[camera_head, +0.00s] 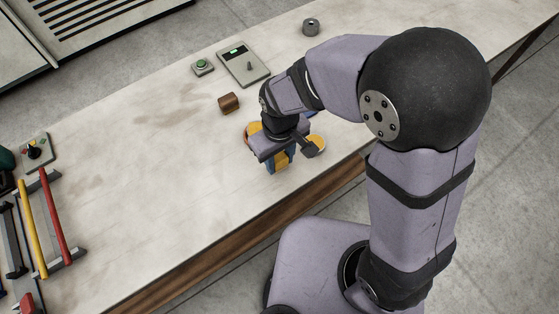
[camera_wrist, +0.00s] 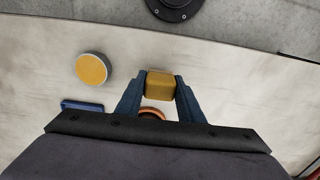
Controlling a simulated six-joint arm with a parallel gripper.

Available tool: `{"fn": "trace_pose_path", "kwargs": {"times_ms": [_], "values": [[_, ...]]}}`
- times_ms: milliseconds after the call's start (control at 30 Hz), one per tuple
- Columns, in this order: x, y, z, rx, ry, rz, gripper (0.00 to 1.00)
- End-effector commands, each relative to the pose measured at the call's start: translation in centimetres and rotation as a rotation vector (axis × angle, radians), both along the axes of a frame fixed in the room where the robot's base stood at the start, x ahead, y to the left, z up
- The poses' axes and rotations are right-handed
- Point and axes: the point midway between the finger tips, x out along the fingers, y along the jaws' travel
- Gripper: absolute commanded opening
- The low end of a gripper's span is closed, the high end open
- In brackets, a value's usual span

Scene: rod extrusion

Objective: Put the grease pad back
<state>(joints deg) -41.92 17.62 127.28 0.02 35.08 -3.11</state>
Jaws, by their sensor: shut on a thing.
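My gripper (camera_head: 281,164) is shut on a yellow block, which I take to be the grease pad. The block also shows between the blue fingers in the wrist view (camera_wrist: 160,86). In the head view the gripper is low over the bench near its front edge; whether the block touches the bench I cannot tell. An orange-rimmed round dish (camera_head: 250,130) is just behind the gripper, mostly hidden in the wrist view (camera_wrist: 152,112). A yellow disc with a pale rim (camera_head: 317,143) is to the gripper's right, clear in the wrist view (camera_wrist: 91,69).
A flat blue piece (camera_wrist: 82,106) lies near the disc, partly hidden. A rack with coloured bars (camera_head: 55,222) is at left. The bench between is clear.

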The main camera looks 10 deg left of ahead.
Motion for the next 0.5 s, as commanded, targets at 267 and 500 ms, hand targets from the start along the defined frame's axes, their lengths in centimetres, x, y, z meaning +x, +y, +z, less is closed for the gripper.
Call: {"fn": "trace_pose_path", "kwargs": {"times_ms": [267,500], "values": [[0.0,0.0,-2.2,0.000,0.000,0.000,0.16],[0.0,0.0,-2.3,0.001,-0.001,0.000,0.16]]}}
